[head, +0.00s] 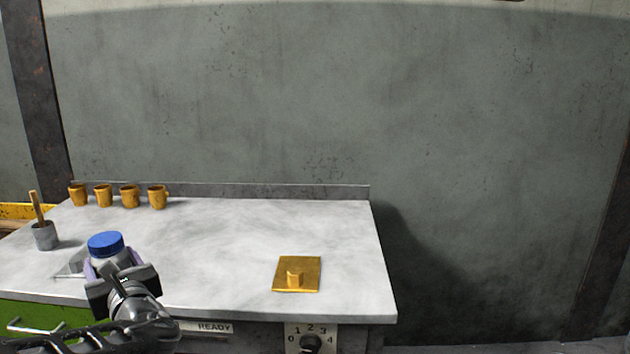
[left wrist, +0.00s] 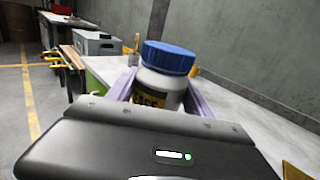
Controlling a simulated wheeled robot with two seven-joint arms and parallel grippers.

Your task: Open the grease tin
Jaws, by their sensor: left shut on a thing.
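My right gripper is not in view.
Several yellow mugs (head: 129,197) stand in a row at the back left. A grey pot (head: 45,236) with a wooden-handled tool is at the left. A yellow plate with a raised knob (head: 310,272) lies at the right front. The worktop's middle (head: 220,250) is clear.

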